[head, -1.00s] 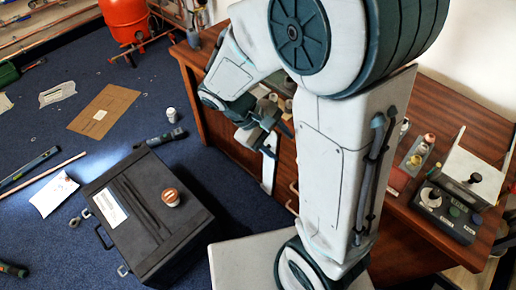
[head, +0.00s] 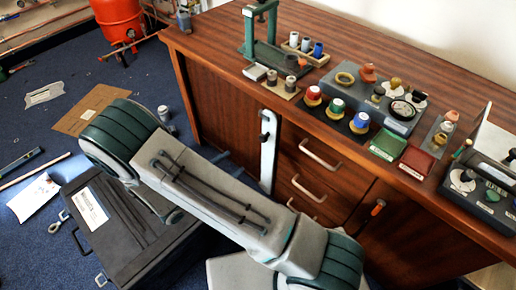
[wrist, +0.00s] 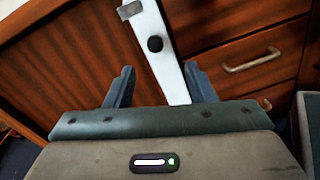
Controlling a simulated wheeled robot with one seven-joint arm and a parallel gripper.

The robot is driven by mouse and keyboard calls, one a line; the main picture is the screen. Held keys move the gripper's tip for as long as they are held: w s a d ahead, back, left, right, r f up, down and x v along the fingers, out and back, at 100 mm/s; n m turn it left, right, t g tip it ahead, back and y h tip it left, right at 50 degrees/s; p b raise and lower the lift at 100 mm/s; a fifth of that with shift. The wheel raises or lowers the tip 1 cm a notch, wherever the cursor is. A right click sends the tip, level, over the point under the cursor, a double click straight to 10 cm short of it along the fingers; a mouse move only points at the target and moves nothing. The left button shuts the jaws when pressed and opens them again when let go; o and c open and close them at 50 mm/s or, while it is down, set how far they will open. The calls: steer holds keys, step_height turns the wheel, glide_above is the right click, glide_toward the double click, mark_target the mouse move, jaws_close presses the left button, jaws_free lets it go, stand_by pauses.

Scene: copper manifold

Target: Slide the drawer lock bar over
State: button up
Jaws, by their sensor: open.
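The drawer lock bar (head: 268,155) is a long pale upright strip on the desk front, just left of the drawers. It has a dark round knob or hole, and a grey tab near its upper end. In the wrist view the bar (wrist: 164,62) runs slightly tilted between the two fingers of my gripper (wrist: 159,67). My gripper is open, with a finger on either side of the bar in the picture. I see no contact, and how far the fingertips are from the bar is unclear. In the head view my arm hides most of my gripper.
Drawers with metal handles (head: 322,155) lie right of the bar. An orange-handled item (head: 378,207) is on the right door. The desk top (head: 345,35) carries a green stand, coloured spools and small boxes. A black case (head: 125,235) sits on the floor at left, partly behind my arm.

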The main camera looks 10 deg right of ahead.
mark_target(261, 140)
steer(key=shift+n+t, duration=0.5)
steer(key=shift+t, duration=0.1)
steer(key=b+x, duration=0.1)
steer(key=x, duration=0.3)
steer(key=f+b+x, duration=0.1)
steer(key=x, duration=0.3)
steer(key=b+x, duration=0.1)
steer(key=x, duration=0.4)
steer(key=shift+w+a+f, duration=0.15)
steer(key=shift+w+f, duration=0.2)
